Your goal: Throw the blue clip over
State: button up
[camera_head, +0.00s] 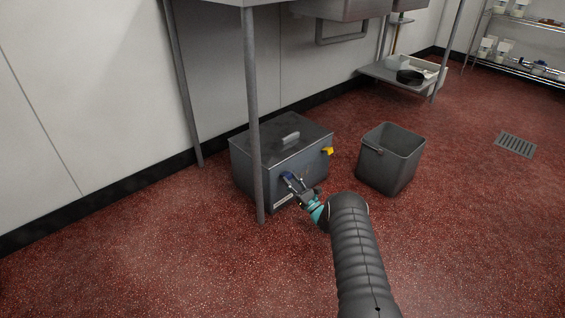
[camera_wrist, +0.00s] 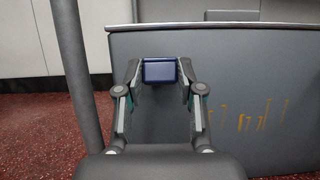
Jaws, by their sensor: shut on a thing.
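The blue clip (camera_wrist: 160,70) is a small blue block at the front of a grey lidded box (camera_head: 249,170), just below the lid's edge. My gripper (camera_wrist: 161,78) is shut on it, with one fingertip at each side. In the head view my gripper (camera_head: 295,184) reaches the box's front face, and the clip shows only as a small dark blue patch (camera_head: 288,176). The lid (camera_head: 268,142) lies on the box and has a raised handle.
A table leg (camera_head: 254,115) stands close in front of the box, left of my gripper; it also shows in the wrist view (camera_wrist: 82,75). An open grey bin (camera_head: 377,166) stands to the right. The red floor in front is clear. A low shelf (camera_head: 385,73) is behind.

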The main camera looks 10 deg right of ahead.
jog(key=shift+r, duration=0.2)
jog(key=shift+w+r, duration=0.1)
jog(key=shift+r, duration=0.45)
jog(key=shift+w+a+r, duration=0.1)
jog(key=shift+r, duration=0.3)
jog(key=shift+w+a+r+b, duration=0.1)
jog(key=shift+w+r+b, duration=0.05)
jog(key=shift+r+b, duration=0.25)
